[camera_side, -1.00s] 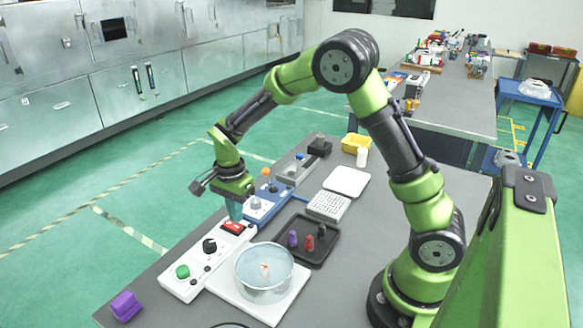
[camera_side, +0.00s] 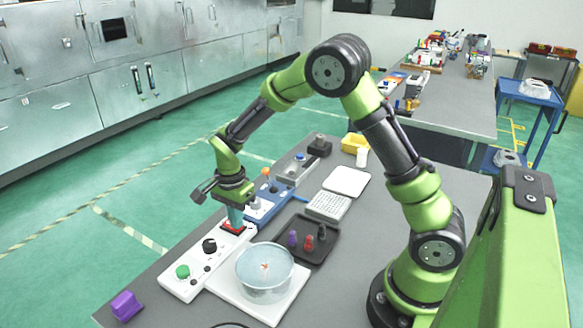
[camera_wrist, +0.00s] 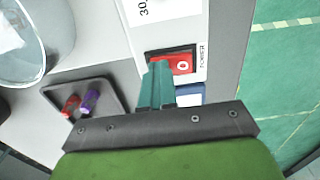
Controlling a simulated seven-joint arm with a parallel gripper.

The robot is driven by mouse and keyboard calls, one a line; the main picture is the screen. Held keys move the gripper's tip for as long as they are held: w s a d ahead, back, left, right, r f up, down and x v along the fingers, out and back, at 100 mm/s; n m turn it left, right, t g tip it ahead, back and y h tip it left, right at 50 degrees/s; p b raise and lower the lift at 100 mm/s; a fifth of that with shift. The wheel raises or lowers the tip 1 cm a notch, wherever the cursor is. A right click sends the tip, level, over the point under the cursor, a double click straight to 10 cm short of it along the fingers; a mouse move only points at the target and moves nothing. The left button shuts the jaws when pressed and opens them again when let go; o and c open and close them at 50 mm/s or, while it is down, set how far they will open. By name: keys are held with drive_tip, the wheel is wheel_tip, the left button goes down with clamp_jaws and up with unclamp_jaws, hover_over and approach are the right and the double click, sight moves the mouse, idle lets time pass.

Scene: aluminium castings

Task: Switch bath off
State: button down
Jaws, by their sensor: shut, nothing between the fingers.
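The bath is a round clear vessel of liquid (camera_side: 265,275) on a white plate, with a small orange-and-white item inside. A white control box (camera_side: 190,272) stands beside it with a green knob, a black knob and a red power switch (camera_side: 230,229). In the wrist view the red rocker (camera_wrist: 183,64) shows a white "0" and the label "POWER". My gripper (camera_side: 236,224) is shut and empty, its teal fingers pointing down at the switch. In the wrist view the fingertips (camera_wrist: 160,68) overlap the rocker's left part and hide it. I cannot tell if they touch.
A black tray (camera_side: 318,252) with purple and red small pieces lies right of the switch. A blue device (camera_side: 262,206) stands just behind the switch. A purple block (camera_side: 126,306) sits at the table's front left. A white tube rack (camera_side: 328,206) is farther back.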

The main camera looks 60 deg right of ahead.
sight(228, 222)
drive_tip(key=shift+w+r, duration=0.1)
drive_tip(key=shift+w, duration=0.6)
drive_tip(key=shift+r, duration=0.2)
wheel_tip(228, 222, up, 14)
drive_tip(key=shift+w+f, duration=0.15)
drive_tip(key=shift+w, duration=0.5)
drive_tip(key=shift+f, duration=0.1)
wheel_tip(228, 222, down, 14)
drive_tip(key=shift+r, duration=0.1)
idle(0.4)
